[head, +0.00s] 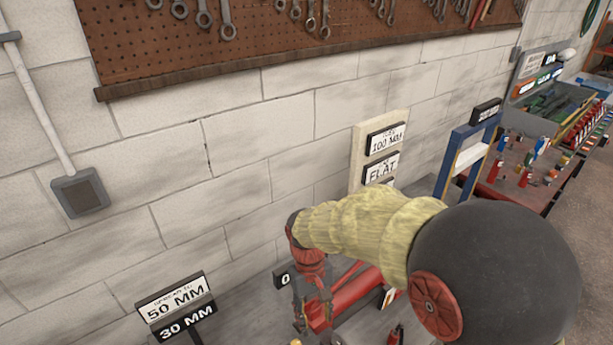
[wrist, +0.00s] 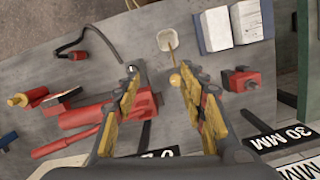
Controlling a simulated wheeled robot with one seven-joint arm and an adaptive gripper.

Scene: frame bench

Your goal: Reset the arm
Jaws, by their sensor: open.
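My gripper (wrist: 157,88) is open and empty in the wrist view, its two yellow-and-black fingers apart above the grey bench (wrist: 205,62). A red tool body with a black hose (wrist: 93,27) lies partly behind the left finger. In the head view my arm reaches down over the bench, and the red end near my gripper (head: 318,322) sits at the bottom of the picture. My arm hides much of the bench there.
Signs reading 50 MM and 30 MM (head: 177,308) stand at the left. A blue frame (head: 467,155) stands behind my arm. A pegboard (head: 250,35) hangs on the wall.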

